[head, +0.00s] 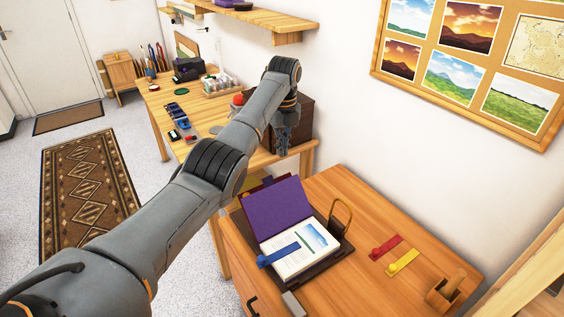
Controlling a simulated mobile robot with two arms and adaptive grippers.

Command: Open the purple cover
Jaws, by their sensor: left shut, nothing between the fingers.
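The purple cover (277,211) stands raised and tilted at the left side of a book, on the wooden desk in the lower middle of the head view. The book rests on a dark base (333,263). My left gripper (283,152) hangs pointing down beyond the cover, apart from it, near a dark brown box. It is shut and empty. My right gripper is not in view.
A brass loop (341,215) stands at the base's right corner. A second table (210,143) with small items stands beyond. The desk's back right is clear.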

